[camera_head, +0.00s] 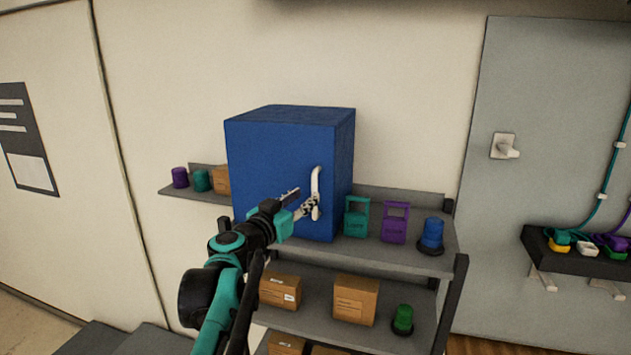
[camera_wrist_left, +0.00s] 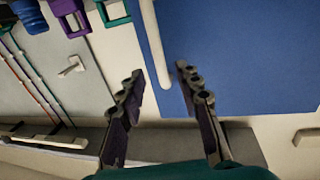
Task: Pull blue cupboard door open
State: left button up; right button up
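The blue cupboard (camera_head: 300,120) stands on a grey shelf, and its door (camera_head: 262,165) looks closed flush with the body. A white vertical bar handle (camera_head: 316,182) is on the right side of the door. My left gripper (camera_head: 304,202) is at the lower part of the handle. In the left wrist view, my left gripper (camera_wrist_left: 160,74) has its fingers spread apart. The handle (camera_wrist_left: 155,45) shows just beyond and between the fingertips, with the blue door (camera_wrist_left: 235,50) beside it. I cannot tell whether a finger touches the handle. My right gripper is not in view.
Right of the cupboard, a teal padlock-shaped tag (camera_head: 356,222), a purple one (camera_head: 395,224) and a blue beacon (camera_head: 431,237) stand on the shelf. Small cups (camera_head: 180,178) are at the left. Cardboard boxes (camera_head: 355,300) sit on the lower shelf. A grey door (camera_head: 500,200) is at the right.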

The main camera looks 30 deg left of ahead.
aim_at(313, 191)
pick_arm(q)
jog(key=w, duration=0.3)
jog(key=w+p, duration=0.1)
jog(key=w, duration=0.2)
jog(key=shift+w+a+f, duration=0.1)
jog(key=shift+w+a, duration=0.1)
jog(key=shift+d, duration=0.1)
jog(key=shift+s, duration=0.1)
grip_shut()
